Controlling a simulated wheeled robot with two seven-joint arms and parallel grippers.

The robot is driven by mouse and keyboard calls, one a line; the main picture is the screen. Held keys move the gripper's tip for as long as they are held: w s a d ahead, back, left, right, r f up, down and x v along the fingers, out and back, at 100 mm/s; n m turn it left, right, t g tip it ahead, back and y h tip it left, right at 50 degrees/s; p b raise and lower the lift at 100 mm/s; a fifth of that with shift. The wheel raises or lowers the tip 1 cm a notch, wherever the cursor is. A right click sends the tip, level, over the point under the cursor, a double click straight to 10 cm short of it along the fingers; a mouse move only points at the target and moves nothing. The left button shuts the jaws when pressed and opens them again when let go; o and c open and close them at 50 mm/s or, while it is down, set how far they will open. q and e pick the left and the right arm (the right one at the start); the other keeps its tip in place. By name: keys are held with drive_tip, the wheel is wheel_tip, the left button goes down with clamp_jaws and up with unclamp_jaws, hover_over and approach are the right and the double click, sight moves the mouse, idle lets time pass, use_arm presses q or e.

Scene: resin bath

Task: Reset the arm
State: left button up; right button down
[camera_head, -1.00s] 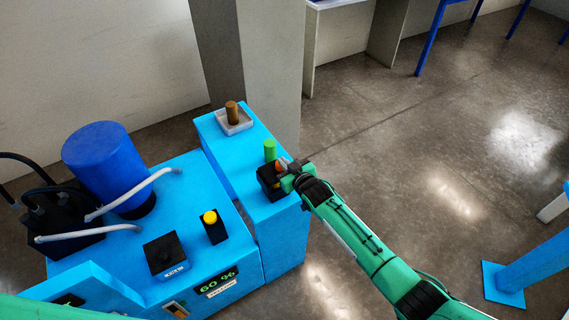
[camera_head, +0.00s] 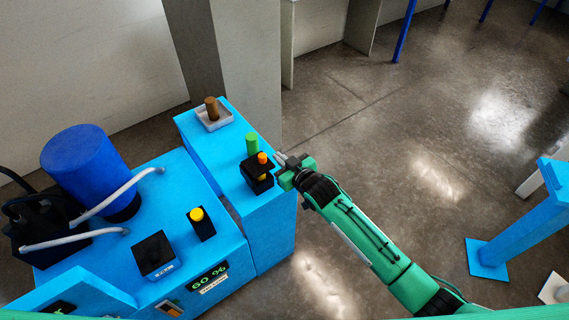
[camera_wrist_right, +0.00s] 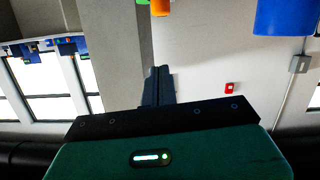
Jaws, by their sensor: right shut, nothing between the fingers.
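My right arm comes in from the lower right in the head view. Its gripper (camera_head: 281,160) is shut and empty, just right of a black box (camera_head: 257,172) with an orange-topped button on the blue stand. A small gap shows between the fingers and the box. In the right wrist view the shut fingers (camera_wrist_right: 158,87) point up toward the grey pillar, with nothing between them. A green cylinder (camera_head: 252,143) stands just behind the black box. My left gripper does not show.
The blue stand (camera_head: 270,225) also carries a grey tray (camera_head: 225,118) with a brown cylinder (camera_head: 211,107). Left of it, a blue machine (camera_head: 150,212) holds a blue drum (camera_head: 88,168) and a yellow button (camera_head: 197,214). A grey pillar (camera_head: 235,60) stands behind. Open floor lies right.

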drive_tip(key=shift+v, duration=1.05)
drive_tip(key=s+d+f+m+g+h, duration=0.1)
drive_tip(key=s+d+f, duration=0.15)
drive_tip(key=f, duration=0.45)
drive_tip(key=s+d+f+m+h, duration=0.1)
drive_tip(key=d+f+h, duration=0.1)
drive_tip(key=d+f, duration=0.35)
drive_tip(key=s+d+f+g+h, duration=0.1)
drive_tip(key=s+f, duration=0.1)
drive_tip(key=f, duration=0.7)
drive_tip(key=s+d+f+m+g+h, duration=0.1)
drive_tip(key=s+d+f, duration=0.2)
drive_tip(key=s+f, duration=0.3)
drive_tip(key=s+d+f+m+g+h, duration=0.15)
drive_tip(key=s+d+f, duration=0.25)
drive_tip(key=f, duration=0.4)
drive_tip(key=s+d+f+g, duration=0.2)
drive_tip(key=s+f, duration=0.4)
drive_tip(key=s, duration=0.7)
drive_tip(key=s+d+f+g+h, duration=0.1)
drive_tip(key=s+d+f, duration=0.3)
drive_tip(key=s, duration=0.9)
drive_tip(key=s+d+f+m+g+h, duration=0.1)
drive_tip(key=s+d+f+g, duration=0.2)
drive_tip(key=s+f, duration=0.4)
drive_tip(key=s+g, duration=0.1)
drive_tip(key=s, duration=0.5)
drive_tip(key=shift+s+d+f, duration=0.35)
drive_tip(key=shift+s, duration=0.05)
